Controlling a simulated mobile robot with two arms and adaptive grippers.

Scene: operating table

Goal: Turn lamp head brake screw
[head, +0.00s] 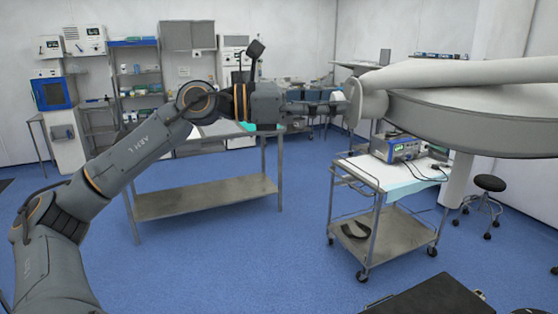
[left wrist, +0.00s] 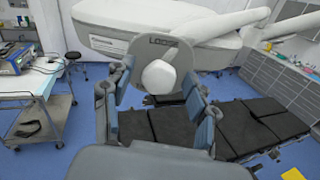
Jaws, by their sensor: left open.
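The white lamp head (head: 470,112) hangs at the right of the head view. In the left wrist view the lamp head (left wrist: 120,20) spans the top. A grey, lettered bracket (left wrist: 150,52) stands in front of it, with a round whitish knob (left wrist: 158,76), apparently the brake screw. In the head view the bracket end (head: 353,105) lies just right of my left gripper (head: 328,107). In the left wrist view the left gripper (left wrist: 157,88) is open, its fingers to either side of the knob, with gaps visible. Whether the fingertips reach past the knob is unclear. My right gripper is not in view.
A white lamp arm (head: 460,73) runs above the lamp head. A trolley (head: 385,200) with a blue-grey device stands below. Black operating table pads (left wrist: 255,125) lie beneath the gripper. A steel table (head: 205,195) stands behind my left arm. Blue floor between them is clear.

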